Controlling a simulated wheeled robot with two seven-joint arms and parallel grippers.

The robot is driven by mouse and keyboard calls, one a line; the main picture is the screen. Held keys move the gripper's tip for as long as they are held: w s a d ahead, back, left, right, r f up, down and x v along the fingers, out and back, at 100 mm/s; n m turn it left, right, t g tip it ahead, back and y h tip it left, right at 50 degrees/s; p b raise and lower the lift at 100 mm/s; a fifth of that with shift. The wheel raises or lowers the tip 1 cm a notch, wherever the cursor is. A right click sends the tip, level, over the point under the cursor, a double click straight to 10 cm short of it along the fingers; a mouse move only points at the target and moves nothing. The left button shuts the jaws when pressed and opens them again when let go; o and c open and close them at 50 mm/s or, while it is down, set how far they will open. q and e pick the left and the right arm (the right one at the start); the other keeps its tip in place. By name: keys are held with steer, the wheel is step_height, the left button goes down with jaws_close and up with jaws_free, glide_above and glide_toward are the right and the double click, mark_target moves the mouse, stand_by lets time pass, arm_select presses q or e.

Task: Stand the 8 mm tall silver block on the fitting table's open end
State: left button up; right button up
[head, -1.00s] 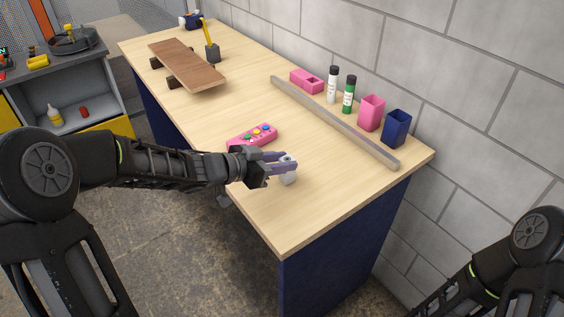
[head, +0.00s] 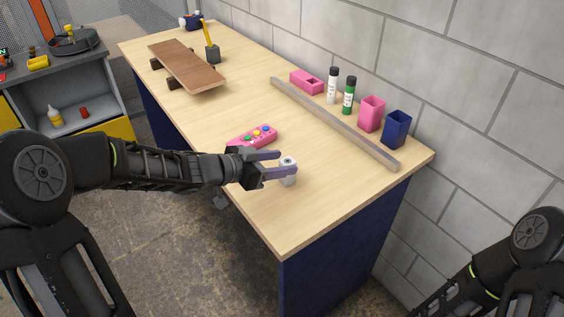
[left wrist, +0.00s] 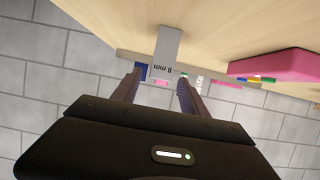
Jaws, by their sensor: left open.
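The silver block (head: 288,174) stands upright on the near part of the light wood table (head: 262,218), a little in from its front edge. Its top has a dark round mark. In the left wrist view the block (left wrist: 166,48) shows an "8 mm" label, upside down in the picture. My left gripper (head: 286,163) is open, its purple-grey fingers beside the block. In the left wrist view the block lies in line with the gap between the fingers (left wrist: 160,76). My right arm shows at bottom right, its gripper out of the picture.
A pink button box (head: 252,137) lies just beyond my left gripper. A long grey bar (head: 335,122) runs along the wall side, with bottles, pink holders and a blue cup (head: 397,128) behind it. A brown board (head: 186,66) rests on supports at the far end. The near corner is clear.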

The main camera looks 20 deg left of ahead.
arm_select(q)
steer(key=p+v, duration=0.1)
steer(key=v, duration=1)
steer(key=shift+p, duration=0.3)
